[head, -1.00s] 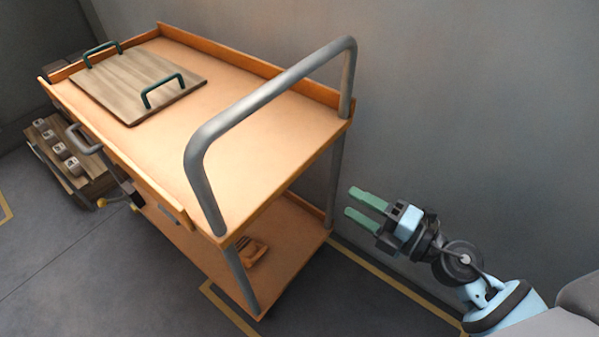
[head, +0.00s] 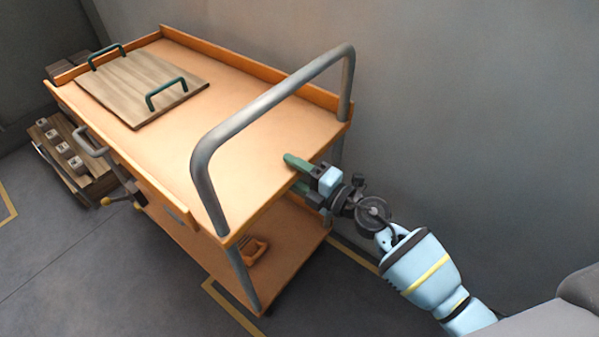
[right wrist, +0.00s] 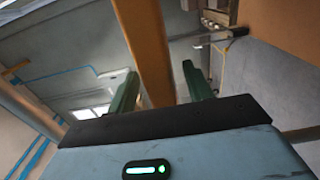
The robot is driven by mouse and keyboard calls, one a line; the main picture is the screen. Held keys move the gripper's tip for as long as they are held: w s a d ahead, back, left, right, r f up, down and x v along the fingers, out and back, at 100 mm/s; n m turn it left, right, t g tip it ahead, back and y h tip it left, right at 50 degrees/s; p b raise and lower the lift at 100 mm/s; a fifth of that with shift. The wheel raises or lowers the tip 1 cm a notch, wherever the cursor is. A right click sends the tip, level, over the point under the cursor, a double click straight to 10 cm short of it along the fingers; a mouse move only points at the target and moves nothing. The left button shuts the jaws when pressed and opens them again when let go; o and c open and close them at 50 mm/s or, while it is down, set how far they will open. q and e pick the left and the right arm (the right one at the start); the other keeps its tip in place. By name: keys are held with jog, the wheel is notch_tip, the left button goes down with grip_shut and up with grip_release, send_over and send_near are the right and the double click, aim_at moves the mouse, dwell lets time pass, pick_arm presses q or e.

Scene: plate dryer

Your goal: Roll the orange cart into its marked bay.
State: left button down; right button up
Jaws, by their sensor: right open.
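The orange cart (head: 250,150) stands by the grey wall, its tubular grey push handle (head: 270,95) rising at the near end. My right gripper (head: 294,174) is open at the near end edge of the top shelf, under the handle. One green finger shows above the shelf and the other lower at its edge. In the right wrist view an orange strip of the cart (right wrist: 150,50) runs between the open fingers. Yellow floor lines (head: 232,308) show by the cart's near end; the rest of that marking is hidden. My left gripper is not in view.
A wooden board with two green handles (head: 145,85) lies on the cart's top. An orange item (head: 255,250) sits on the lower shelf. A wooden unit with several small blocks (head: 75,160) stands left of the cart. Floor at front left (head: 90,270) is clear.

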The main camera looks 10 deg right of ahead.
grip_shut()
dwell(0.4)
dwell(1.1)
